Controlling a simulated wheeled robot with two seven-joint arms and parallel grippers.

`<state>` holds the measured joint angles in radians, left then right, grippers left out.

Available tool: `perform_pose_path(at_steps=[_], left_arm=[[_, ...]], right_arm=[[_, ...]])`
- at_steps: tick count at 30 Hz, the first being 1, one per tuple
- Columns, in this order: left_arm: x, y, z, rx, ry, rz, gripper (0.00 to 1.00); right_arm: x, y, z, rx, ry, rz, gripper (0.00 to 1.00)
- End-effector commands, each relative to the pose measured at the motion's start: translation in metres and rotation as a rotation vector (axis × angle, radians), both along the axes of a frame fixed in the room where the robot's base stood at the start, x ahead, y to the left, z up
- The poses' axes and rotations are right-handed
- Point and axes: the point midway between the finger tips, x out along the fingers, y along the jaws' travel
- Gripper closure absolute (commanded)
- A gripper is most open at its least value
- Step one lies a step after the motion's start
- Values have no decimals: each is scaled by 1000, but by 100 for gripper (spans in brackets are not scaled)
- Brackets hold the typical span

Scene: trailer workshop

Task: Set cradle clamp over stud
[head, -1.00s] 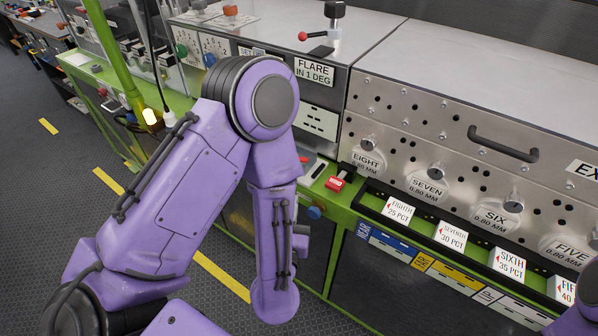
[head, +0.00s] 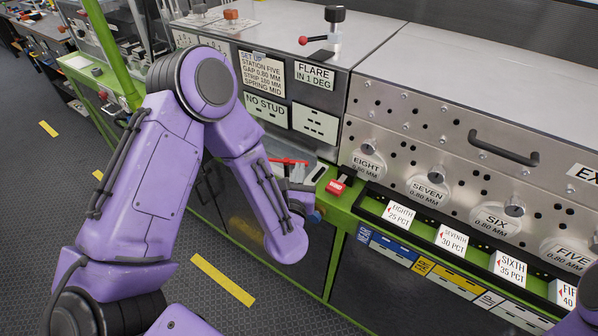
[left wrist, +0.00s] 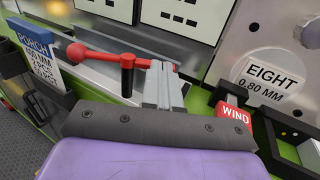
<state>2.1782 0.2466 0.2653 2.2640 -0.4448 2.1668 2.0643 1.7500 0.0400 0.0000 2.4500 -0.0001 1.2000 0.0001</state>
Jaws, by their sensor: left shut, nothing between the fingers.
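A red lever (left wrist: 115,57) with a ball at its left end and a black upright grip lies along a grey rail in the left wrist view; it appears to be the cradle clamp's handle. The red lever also shows small in the head view (head: 288,161). My left gripper (left wrist: 162,85) is shut and empty, its grey fingers at the lever's right end; I cannot tell whether they touch it. In the head view the left gripper (head: 302,190) is partly hidden behind my forearm. I cannot make out the stud. My right gripper is out of view.
A red WIND block (left wrist: 234,113) sits just right of the left gripper. A NO STUD card (head: 266,109) is on the panel above. Green bench edging (head: 345,203) and a steel panel with round EIGHT to FIVE labels (head: 455,165) stand to the right.

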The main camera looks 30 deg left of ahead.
Motion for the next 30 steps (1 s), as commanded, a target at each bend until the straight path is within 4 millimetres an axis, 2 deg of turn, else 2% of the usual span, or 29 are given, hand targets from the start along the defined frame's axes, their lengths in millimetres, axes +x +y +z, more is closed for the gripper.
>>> perform_pose_path(at_steps=[17, 30], left_arm=[[6, -3, -2, -2, -2, 107, 100], [19, -4, -3, -2, -2, 131, 100]], right_arm=[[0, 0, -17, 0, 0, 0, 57], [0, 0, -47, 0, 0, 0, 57]])
